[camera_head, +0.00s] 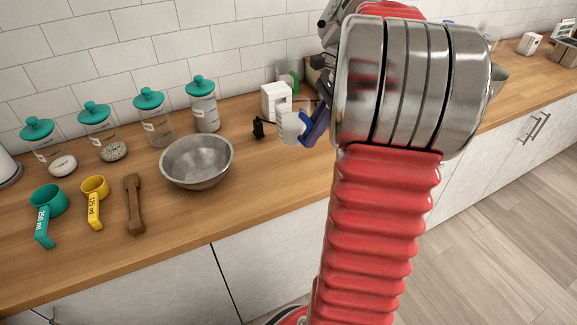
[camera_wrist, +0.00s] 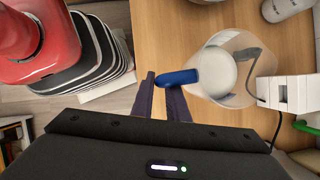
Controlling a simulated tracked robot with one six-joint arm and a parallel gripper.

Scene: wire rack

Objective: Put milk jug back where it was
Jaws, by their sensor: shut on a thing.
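The milk jug is a clear, translucent jug with a blue handle. It shows in the wrist view (camera_wrist: 228,75), seen from above with white inside it, and in the head view (camera_head: 290,127). My gripper (camera_wrist: 166,82) is shut on the jug's blue handle, with the jug to the right of the fingers. In the head view my arm hides most of the gripper. The jug is over the wooden counter, close to it. I cannot tell whether its base touches the wood.
A white boxy appliance (camera_head: 275,101) with a cable stands close beside the jug, with a small black object (camera_head: 258,129) near it. A metal bowl (camera_head: 197,162), teal-lidded jars (camera_head: 204,108), measuring cups (camera_head: 96,190) and a wooden tool (camera_head: 134,205) occupy the counter's left. Bare counter lies in front of the jug.

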